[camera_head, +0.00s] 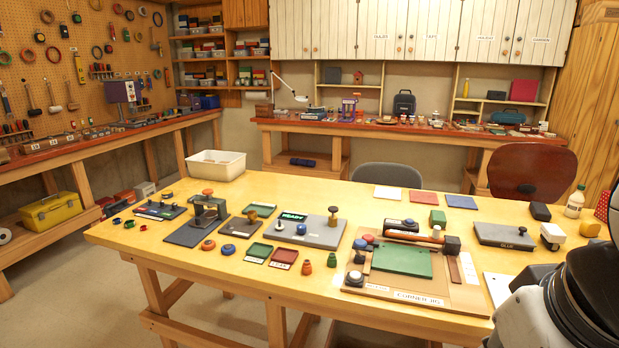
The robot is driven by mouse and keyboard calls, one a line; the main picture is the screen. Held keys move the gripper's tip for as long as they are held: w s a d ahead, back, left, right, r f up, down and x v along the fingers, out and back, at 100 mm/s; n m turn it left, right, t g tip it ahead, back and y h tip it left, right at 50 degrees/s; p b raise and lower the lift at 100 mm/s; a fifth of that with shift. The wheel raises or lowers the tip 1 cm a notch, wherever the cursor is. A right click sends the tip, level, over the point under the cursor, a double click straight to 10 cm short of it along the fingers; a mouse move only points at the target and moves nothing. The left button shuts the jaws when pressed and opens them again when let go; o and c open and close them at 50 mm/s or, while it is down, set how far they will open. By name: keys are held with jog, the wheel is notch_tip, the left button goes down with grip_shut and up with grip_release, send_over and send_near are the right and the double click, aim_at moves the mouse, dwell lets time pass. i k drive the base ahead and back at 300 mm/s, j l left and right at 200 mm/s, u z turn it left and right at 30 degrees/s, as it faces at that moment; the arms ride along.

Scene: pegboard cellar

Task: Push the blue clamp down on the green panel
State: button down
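The green panel (402,260) lies flat on a brown jig board (452,294) at the right front of the table. A small blue clamp knob (360,244) shows at the panel's back left corner. It is too small to tell whether the clamp is raised or touches the panel. A dark clamp with a pale knob (354,278) stands at the panel's front left. A red-brown bar with a dark block (452,245) runs along the panel's back edge. My arm shows at the lower right edge, but my gripper is out of view.
The wooden table (240,280) also holds a grey plate with a dark knob (315,230), several small trays and knobs on the left, a white bin (217,165) and a grey block (504,236). Chairs stand behind.

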aim_at(359, 244)
jog(key=i+j, duration=0.1)
jog(key=i, duration=0.9)
